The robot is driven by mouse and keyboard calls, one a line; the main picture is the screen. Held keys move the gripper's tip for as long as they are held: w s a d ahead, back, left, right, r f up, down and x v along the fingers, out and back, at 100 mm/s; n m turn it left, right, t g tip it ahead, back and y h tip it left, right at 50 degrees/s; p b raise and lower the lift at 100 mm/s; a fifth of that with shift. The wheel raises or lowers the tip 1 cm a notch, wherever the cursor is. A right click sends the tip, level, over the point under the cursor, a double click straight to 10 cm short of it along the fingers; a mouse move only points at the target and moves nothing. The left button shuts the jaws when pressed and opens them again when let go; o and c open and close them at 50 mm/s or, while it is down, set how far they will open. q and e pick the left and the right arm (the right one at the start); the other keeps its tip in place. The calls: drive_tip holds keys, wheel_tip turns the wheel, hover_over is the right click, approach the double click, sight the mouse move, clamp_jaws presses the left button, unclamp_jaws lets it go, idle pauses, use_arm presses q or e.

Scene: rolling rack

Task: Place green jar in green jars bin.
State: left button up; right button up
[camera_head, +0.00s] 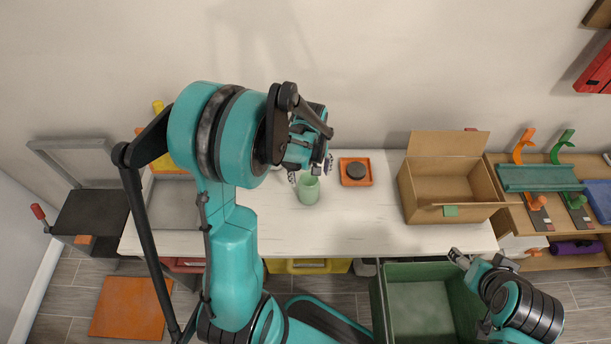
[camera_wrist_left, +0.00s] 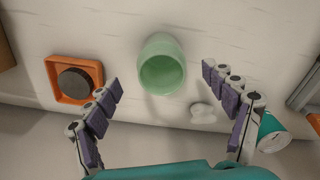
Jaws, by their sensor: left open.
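A light green jar (camera_head: 309,190) stands on the white table (camera_head: 350,232), and its open mouth faces the left wrist camera (camera_wrist_left: 162,74). My left gripper (camera_head: 311,173) is open just above and behind the jar in the head view. In the left wrist view its spread fingers (camera_wrist_left: 162,85) lie on either side of the jar without touching it. An open cardboard box (camera_head: 425,213) with a green label stands on the table at the right. A green bin (camera_head: 385,310) is below the table's front edge. My right gripper (camera_head: 468,262) is near that bin; its opening is unclear.
An orange tray (camera_head: 344,181) with a dark round item (camera_head: 356,171) sits right of the jar. In the left wrist view a small white object (camera_wrist_left: 203,113) and a green-and-white cup-like item (camera_wrist_left: 272,135) lie near the fingers. A wooden shelf with tools (camera_head: 540,177) is at right.

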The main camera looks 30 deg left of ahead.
sight(310, 180)
use_arm(q)
wheel_tip(310, 180, down, 3)
drive_tip(key=shift+w+a+f+b, duration=0.1)
drive_tip(key=shift+f+b, duration=0.1)
drive_tip(key=shift+b, duration=0.5)
drive_tip(key=f+b, duration=0.1)
drive_tip(key=f, duration=0.2)
drive_tip(key=f+b, duration=0.1)
drive_tip(key=f, duration=0.1)
drive_tip(key=shift+w+a+b, duration=0.15)
drive_tip(key=shift+a+b, duration=0.15)
drive_tip(key=shift+r, duration=0.15)
drive_tip(key=c, duration=1.5)
drive_tip(key=shift+r, duration=0.1)
